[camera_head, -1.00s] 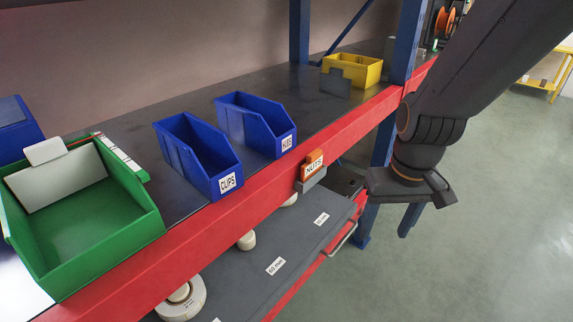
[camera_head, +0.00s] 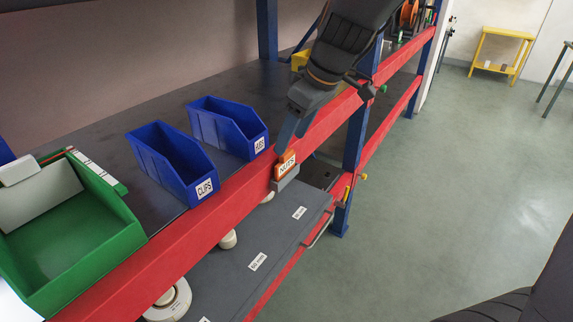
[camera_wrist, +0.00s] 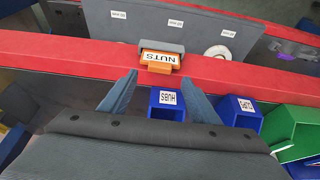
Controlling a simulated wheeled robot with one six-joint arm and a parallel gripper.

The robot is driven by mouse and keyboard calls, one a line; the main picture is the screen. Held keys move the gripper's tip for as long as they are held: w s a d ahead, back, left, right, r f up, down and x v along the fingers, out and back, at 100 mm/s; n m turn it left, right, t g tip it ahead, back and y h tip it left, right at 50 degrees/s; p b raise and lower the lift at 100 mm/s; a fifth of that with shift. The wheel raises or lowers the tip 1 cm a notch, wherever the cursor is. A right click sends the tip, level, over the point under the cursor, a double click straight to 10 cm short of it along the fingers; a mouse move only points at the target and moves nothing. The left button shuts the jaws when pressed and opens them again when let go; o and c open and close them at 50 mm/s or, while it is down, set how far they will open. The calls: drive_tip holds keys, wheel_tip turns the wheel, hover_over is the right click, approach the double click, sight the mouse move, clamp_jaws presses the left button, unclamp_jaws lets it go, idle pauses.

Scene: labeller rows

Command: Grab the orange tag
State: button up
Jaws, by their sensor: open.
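The orange tag (camera_head: 286,164), marked NUTS, sits in a grey holder (camera_head: 284,182) on the front of the red shelf beam. In the wrist view the orange tag (camera_wrist: 160,58) lies ahead of the fingertips, with its lettering upside down. My gripper (camera_head: 286,143) reaches down from above to the tag's upper edge. In the wrist view my gripper (camera_wrist: 163,82) is open, with one finger to each side and nothing between them but part of a blue bin beyond. I cannot tell whether a finger touches the tag.
Blue bins marked CLIPS (camera_head: 172,165) and HUBS (camera_head: 228,128) stand on the shelf behind the red beam (camera_head: 215,215). A green bin (camera_head: 75,235) is at the left. A dark lower shelf (camera_head: 262,248) holds white round parts.

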sight(288, 153)
drive_tip(key=shift+p+x, duration=0.55)
drive_tip(key=shift+x, duration=1.5)
drive_tip(key=shift+d, duration=0.15)
clamp_jaws()
